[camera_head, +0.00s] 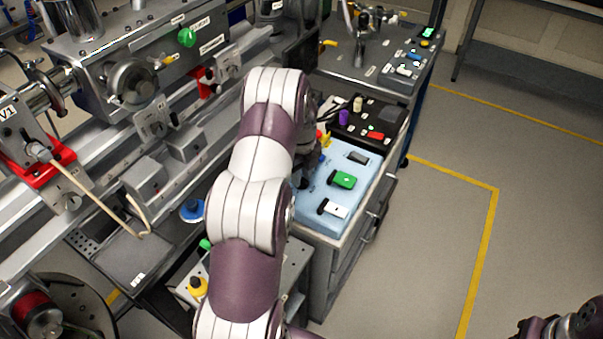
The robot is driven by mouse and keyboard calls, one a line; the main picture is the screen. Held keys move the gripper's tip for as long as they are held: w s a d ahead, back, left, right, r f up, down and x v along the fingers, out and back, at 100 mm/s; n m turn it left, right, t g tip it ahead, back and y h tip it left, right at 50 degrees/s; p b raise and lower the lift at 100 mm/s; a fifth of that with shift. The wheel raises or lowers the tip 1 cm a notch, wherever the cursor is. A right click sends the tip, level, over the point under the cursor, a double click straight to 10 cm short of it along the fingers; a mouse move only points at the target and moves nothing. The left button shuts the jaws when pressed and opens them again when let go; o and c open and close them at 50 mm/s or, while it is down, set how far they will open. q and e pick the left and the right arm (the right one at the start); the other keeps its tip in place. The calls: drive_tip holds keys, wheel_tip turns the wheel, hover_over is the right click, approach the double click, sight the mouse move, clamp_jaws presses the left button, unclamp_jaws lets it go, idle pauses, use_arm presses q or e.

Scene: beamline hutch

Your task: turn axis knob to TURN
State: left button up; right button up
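No label I can read marks the axis knob, so I cannot tell which control it is. Candidates are a green knob (187,37) on the grey beamline housing, a dark round handwheel (135,81) on its front, and a blue knob (192,209) lower down beside my arm. My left arm rises through the middle of the view and bends down at its far end.
The light-blue tray (311,207) holds green, white and dark small items on a drawer cabinet. A black tray (392,116) with a red item lies behind it. Metal rails run along the left. Open floor with yellow lines (480,258) lies at the right.

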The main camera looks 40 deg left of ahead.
use_arm(q)
clamp_jaws()
drive_tip(key=shift+r+n, duration=0.1)
drive_tip(key=shift+n, duration=0.2)
drive_tip(key=n+p, duration=0.1)
drive_tip(key=n, duration=0.3)
drive_tip(key=shift+n, duration=0.4)
drive_tip(key=n+p, duration=0.1)
drive_tip(key=n, duration=1.1)
drive_tip(key=shift+n+p, duration=0.3)
drive_tip(key=shift+p, duration=0.1)
drive_tip(key=n, duration=0.5)
drive_tip(key=shift+n, duration=0.4)
drive_tip(key=shift+w, duration=0.1)
